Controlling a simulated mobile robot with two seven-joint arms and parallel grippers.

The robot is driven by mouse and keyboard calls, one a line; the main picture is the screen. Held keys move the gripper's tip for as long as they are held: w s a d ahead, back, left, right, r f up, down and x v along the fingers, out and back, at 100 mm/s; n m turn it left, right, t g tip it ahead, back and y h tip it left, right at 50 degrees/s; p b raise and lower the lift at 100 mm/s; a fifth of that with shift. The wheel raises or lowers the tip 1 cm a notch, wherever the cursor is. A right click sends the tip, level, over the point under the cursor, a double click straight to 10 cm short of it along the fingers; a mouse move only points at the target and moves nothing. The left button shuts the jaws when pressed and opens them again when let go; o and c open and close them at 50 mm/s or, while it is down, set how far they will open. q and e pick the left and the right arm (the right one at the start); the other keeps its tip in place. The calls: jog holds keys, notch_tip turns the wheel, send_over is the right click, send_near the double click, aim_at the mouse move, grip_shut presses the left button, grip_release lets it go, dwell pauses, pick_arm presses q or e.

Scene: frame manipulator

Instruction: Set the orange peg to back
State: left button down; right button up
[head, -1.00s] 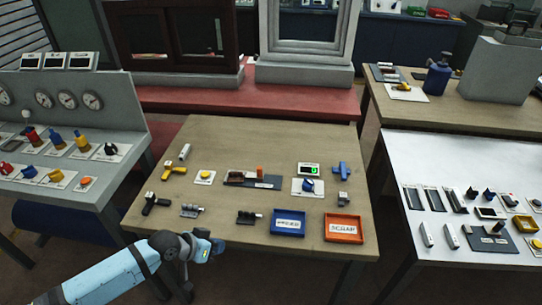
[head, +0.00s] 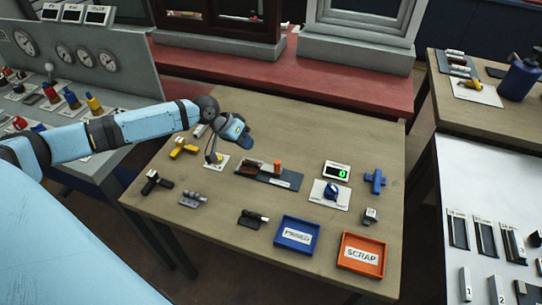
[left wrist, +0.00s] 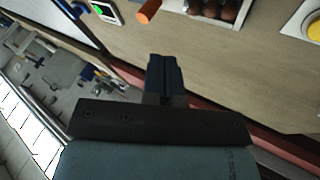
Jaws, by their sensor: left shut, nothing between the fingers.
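The orange peg (head: 278,165) stands upright at the right part of a dark fixture (head: 284,181) in the middle of the wooden table, beside brown parts on the fixture's left. In the left wrist view the orange peg (left wrist: 148,10) is at the top edge, partly cut off. My left gripper (head: 245,141) is above the table, up and to the left of the peg, apart from it. In the left wrist view its dark fingers (left wrist: 166,75) are shut and empty. My right gripper is in neither view.
A digital display (head: 337,171) and a blue knob (head: 331,192) are right of the fixture. A blue tray (head: 297,251) and an orange SCRAP tray (head: 345,267) are at the table's front. A yellow button (head: 219,161) is to the left, below my gripper.

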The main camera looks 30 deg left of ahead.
aim_at(277, 160)
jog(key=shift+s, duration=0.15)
pick_arm(q)
jog(key=x, duration=1)
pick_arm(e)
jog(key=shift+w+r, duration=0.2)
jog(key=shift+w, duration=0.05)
pick_arm(q)
jog(key=shift+w+d+p, duration=0.2)
jog(key=shift+d+p, duration=0.3)
jog(key=shift+d, duration=0.45)
jog(key=shift+w+d+p, duration=0.25)
jog(key=shift+d+p, duration=0.2)
jog(key=shift+d, duration=0.45)
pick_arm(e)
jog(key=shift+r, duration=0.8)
pick_arm(q)
jog(key=shift+r, duration=0.1)
